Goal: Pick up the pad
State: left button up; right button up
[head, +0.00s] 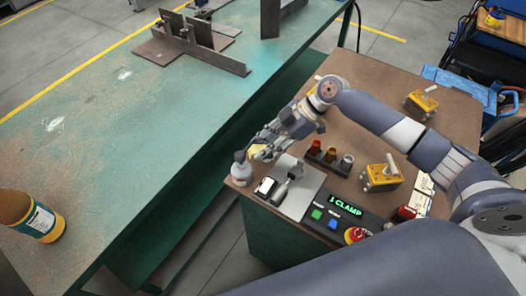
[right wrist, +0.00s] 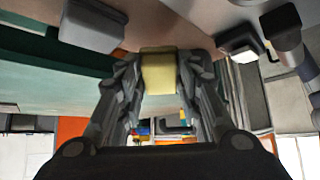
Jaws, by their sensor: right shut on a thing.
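The yellow pad (right wrist: 159,72) is between the fingers of my right gripper (right wrist: 160,88) in the right wrist view, with both fingers closed against its sides. In the head view my right gripper (head: 267,142) is above the near-left part of the brown table, and a bit of the pad (head: 257,149) shows at its fingers, beside a small grey-white bottle. The fingers hide part of the pad there. I cannot tell whether the pad touches the surface below. My left gripper is not in view.
The brown table (head: 455,110) holds the bottle (head: 240,170), a metal plate with a clamp (head: 300,200), a rack of small cups (head: 328,160), two yellow devices (head: 381,175) and a "1 CLAMP" panel (head: 320,212).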

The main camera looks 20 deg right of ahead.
jog(key=shift+d+f+y+b, duration=0.15)
jog(key=shift+f+y+b, duration=0.3)
jog(key=shift+b, duration=0.35)
jog(key=d+r+p, duration=0.3)
jog(key=r, duration=0.4)
pick_arm(q)
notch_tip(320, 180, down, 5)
jog(key=b, duration=0.6)
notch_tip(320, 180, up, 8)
jog(key=p, duration=0.8)
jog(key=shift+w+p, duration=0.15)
jog(key=shift+p, duration=0.2)
pick_arm(e)
jog(key=s+d+h, duration=0.1)
jog(key=d+h, duration=0.1)
jog(key=d, duration=0.8)
jog(key=s+d+r+h, duration=0.1)
jog(key=s+d+h, duration=0.1)
jog(key=d, duration=0.9)
jog(key=shift+h, duration=0.45)
